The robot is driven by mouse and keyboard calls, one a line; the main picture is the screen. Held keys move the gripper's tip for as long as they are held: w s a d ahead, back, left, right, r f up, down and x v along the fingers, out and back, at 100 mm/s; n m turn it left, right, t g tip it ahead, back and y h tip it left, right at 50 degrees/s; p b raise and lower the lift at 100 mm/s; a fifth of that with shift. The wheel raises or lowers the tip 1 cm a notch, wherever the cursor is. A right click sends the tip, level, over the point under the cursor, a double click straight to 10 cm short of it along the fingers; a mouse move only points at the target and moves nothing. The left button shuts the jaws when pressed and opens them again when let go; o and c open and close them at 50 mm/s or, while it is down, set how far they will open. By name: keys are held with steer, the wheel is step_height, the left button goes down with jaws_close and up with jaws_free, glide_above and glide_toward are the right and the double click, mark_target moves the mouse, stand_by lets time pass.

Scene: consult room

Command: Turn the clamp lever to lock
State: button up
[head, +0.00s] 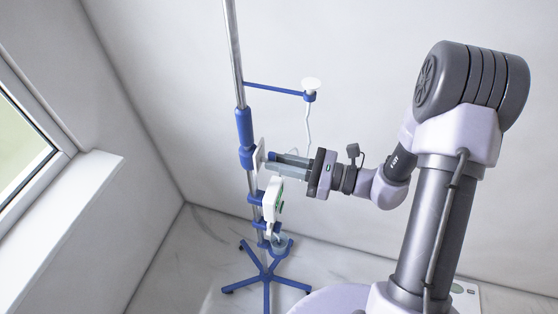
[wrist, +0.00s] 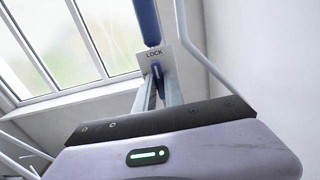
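The clamp lever is a small blue handle (wrist: 157,72) in front of a pale plate marked LOCK (wrist: 154,53). The plate (head: 259,156) is on the upright pole of the stand, and the blue lever (head: 272,157) shows at my fingertips in the head view. My gripper (head: 277,161) reaches in from the right, level with the plate. In the wrist view its two grey fingers (wrist: 159,90) lie on either side of the lever. Whether both fingers touch it I cannot tell. The lower part of the lever is partly hidden by my gripper.
A white device (head: 272,199) sits just below my fingers. A blue legged base (head: 266,278) stands near the wall. A window is left.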

steer(key=o, duration=0.4)
steer(key=shift+d, duration=0.15)
steer(key=v, duration=1.7)
steer(key=shift+s, duration=0.1)
